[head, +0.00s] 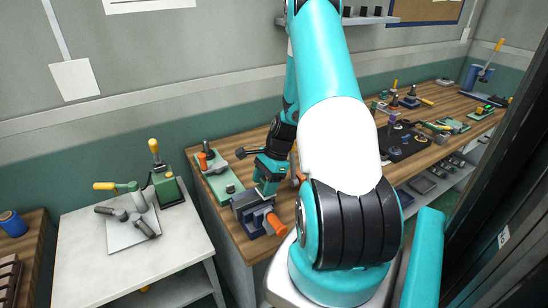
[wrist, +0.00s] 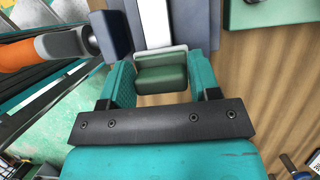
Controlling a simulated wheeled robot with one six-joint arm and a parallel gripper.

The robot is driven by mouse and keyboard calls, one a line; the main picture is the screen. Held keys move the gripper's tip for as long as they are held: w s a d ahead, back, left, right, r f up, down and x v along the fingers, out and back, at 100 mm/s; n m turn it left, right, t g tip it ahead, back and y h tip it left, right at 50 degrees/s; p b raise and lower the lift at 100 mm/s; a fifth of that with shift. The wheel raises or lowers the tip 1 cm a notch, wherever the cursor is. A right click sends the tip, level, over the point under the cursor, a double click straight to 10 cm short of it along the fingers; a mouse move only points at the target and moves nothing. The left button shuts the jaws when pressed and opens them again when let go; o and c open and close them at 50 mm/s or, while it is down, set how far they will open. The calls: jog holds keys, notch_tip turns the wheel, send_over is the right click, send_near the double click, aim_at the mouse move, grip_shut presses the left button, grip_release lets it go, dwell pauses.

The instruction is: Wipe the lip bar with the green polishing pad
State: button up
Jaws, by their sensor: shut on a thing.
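My gripper (wrist: 160,78) is shut on the green polishing pad (wrist: 162,74), with one teal finger on each side of it. In the head view my gripper (head: 266,185) is low over the vise at the end of the wooden bench. A pale bar (wrist: 155,22), which looks like the lip bar, runs between the vise's dark jaws in the wrist view. The pad overlaps it and hides part of it. I cannot tell whether pad and bar touch.
The vise (head: 247,208) has an orange handle (head: 275,222), also in the wrist view (wrist: 35,50). A green plate with tools (head: 216,184) lies behind it. A pale table (head: 110,235) with lever tools stands left. More tools lie on the bench (head: 450,140) to the right.

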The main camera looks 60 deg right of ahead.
jog(key=shift+s+d, duration=0.15)
jog(key=shift+d, duration=0.25)
notch_tip(320, 180, up, 4)
jog(key=p, duration=0.2)
jog(key=shift+a+p, duration=0.15)
jog(key=shift+p, duration=0.15)
jog(key=shift+r+p, duration=0.25)
jog(key=shift+p, duration=0.05)
jog(key=shift+r+p, duration=1.65)
jog(key=shift+r, duration=0.25)
